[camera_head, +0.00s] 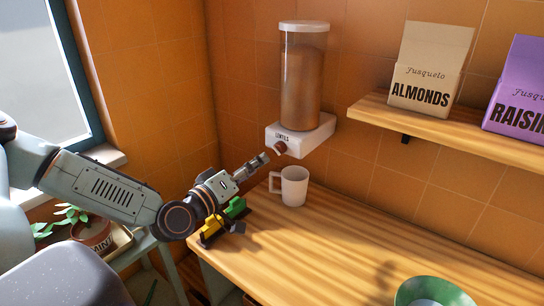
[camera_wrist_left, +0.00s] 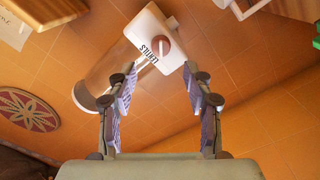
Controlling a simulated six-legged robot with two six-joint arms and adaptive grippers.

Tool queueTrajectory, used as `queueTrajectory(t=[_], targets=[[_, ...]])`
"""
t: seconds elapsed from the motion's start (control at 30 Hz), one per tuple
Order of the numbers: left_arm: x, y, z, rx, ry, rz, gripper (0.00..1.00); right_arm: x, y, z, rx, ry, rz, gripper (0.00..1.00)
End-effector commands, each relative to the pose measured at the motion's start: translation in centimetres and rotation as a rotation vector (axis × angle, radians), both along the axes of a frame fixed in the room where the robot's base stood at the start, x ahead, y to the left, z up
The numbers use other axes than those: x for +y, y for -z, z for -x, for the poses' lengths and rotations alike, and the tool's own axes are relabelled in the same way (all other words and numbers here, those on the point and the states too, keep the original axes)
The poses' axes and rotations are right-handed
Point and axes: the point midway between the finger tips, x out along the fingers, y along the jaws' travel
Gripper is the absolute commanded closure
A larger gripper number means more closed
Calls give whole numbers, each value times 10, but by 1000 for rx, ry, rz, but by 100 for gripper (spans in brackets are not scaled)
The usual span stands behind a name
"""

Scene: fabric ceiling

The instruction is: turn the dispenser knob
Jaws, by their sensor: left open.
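The dispenser (camera_head: 303,80) is a clear, brown-filled cylinder on a white base labelled LENTILS, fixed to the tiled wall. Its round reddish-brown knob (camera_head: 280,148) is on the front of the base. My left gripper (camera_head: 263,158) is just left of the knob and points toward it. In the left wrist view the open, empty fingers (camera_wrist_left: 160,76) stand either side of the view, and the knob (camera_wrist_left: 160,46) shows beyond and between their tips. I cannot see contact. My right gripper is in neither view.
A white mug (camera_head: 294,187) stands on the wooden counter (camera_head: 330,250) below the dispenser. Green and yellow items (camera_head: 235,208) lie near my left wrist. A shelf (camera_head: 450,127) holds almonds (camera_head: 430,65) and raisins (camera_head: 520,85) boxes. A green bowl (camera_head: 432,292) is at front right.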

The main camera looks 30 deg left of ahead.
Motion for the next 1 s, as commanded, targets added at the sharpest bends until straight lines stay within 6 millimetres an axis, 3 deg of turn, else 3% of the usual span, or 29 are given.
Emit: queueTrajectory(t=[0.33, 1.0], targets=[[-3, 4, -25, -2, 1, -5, 49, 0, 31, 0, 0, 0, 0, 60], [-5, 2, -72, -1, -2, -2, 49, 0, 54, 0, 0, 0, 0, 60]])
